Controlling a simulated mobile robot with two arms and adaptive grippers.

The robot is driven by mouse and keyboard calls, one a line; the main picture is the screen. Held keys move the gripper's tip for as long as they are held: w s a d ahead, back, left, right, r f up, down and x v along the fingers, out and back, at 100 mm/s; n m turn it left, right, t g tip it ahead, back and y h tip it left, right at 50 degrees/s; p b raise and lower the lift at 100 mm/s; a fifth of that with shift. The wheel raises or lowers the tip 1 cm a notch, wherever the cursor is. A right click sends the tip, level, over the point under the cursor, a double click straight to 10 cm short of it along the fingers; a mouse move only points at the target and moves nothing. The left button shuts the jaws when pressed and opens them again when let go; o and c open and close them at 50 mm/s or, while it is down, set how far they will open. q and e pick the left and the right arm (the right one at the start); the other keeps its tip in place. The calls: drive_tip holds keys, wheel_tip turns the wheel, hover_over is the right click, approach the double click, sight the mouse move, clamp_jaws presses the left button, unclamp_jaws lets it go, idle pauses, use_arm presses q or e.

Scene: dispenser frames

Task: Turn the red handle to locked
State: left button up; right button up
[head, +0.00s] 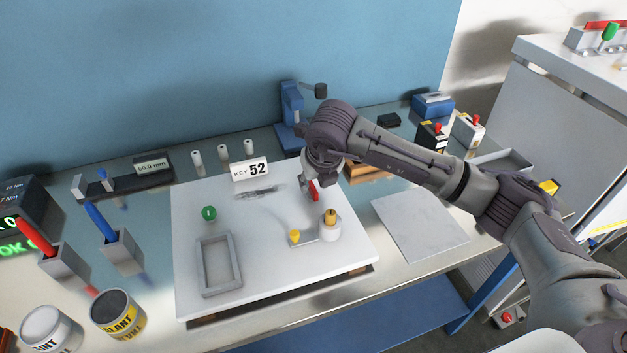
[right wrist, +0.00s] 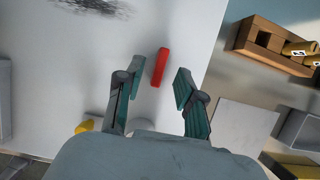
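The red handle (head: 314,191) is a short bar on the white board, partly hidden by my right gripper in the head view. In the right wrist view the red handle (right wrist: 159,67) stands nearly upright in the picture, leaning slightly right at its top. My right gripper (head: 311,186) is over it, reaching down from above. Its two fingers (right wrist: 161,75) are spread, one on each side of the handle, with gaps visible on both sides. Whether the fingertips are down at the handle's height I cannot tell. No lock marking is readable. My left gripper is not in view.
On the white board (head: 190,300) stand a brass-topped cylinder (head: 330,222), a yellow knob (head: 294,237), a green knob (head: 208,212), a grey frame (head: 202,265) and a "KEY 52" sign (head: 250,170). A blue press (head: 291,108) stands behind. A wooden block (right wrist: 262,42) lies to the right.

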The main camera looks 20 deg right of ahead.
drive_tip(key=shift+w+f, duration=0.2)
drive_tip(key=shift+f, duration=0.3)
drive_tip(key=shift+w+f, duration=0.1)
drive_tip(key=shift+f, duration=0.2)
drive_tip(key=shift+w+f, duration=0.1)
drive_tip(key=shift+f, duration=0.1)
clamp_jaws()
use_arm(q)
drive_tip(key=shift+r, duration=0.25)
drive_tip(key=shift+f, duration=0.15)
